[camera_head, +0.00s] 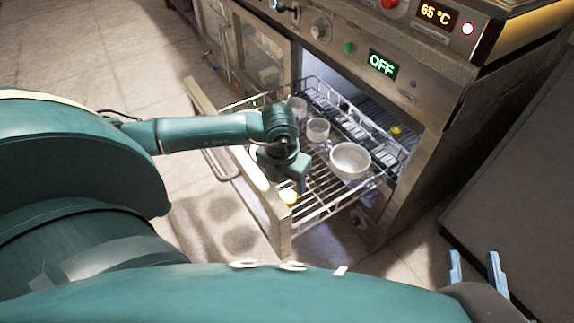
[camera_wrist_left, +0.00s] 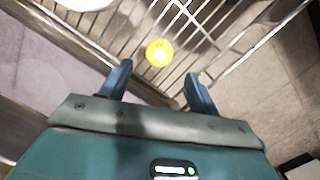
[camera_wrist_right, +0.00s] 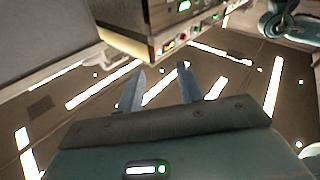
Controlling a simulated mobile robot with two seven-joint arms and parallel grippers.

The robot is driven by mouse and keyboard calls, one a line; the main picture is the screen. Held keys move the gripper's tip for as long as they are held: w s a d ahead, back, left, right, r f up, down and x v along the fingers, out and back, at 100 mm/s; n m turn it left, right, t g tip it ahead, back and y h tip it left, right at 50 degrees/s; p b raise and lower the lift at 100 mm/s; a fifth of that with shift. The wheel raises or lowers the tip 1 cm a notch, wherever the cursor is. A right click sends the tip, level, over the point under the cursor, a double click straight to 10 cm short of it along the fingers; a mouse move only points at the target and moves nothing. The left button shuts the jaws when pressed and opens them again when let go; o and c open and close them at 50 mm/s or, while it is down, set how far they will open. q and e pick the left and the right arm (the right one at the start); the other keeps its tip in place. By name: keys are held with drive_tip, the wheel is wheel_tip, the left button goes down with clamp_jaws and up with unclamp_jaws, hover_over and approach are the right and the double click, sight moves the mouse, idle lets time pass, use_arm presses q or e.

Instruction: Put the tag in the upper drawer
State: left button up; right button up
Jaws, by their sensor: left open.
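A yellow round tag (camera_head: 289,196) with a pale centre shows at the near front corner of the pulled-out drawer (camera_head: 263,190). In the left wrist view the tag (camera_wrist_left: 159,52) is over the drawer's wire rack, just beyond my fingertips. I cannot tell its exact height above the wires. My left gripper (camera_wrist_left: 159,73) is open and empty, with the tag ahead of the gap between its fingers. In the head view its fingers are mostly hidden by the wrist. My right gripper (camera_head: 474,258) is open and empty at the lower right, away from the drawer.
A larger bowl (camera_head: 349,160) and smaller cups (camera_head: 318,129) stand on the rack. Another small yellow thing (camera_head: 396,130) is deeper inside. The cabinet front with knobs and an "OFF" display (camera_head: 382,64) rises behind. Tiled floor is clear left of the drawer.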

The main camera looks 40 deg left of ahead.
use_arm(q)
drive_tip(key=r, duration=0.3)
drive_tip(key=r+p, duration=0.1)
drive_tip(key=r, duration=0.1)
drive_tip(key=shift+s+r, duration=0.1)
drive_tip(key=shift+s, duration=0.2)
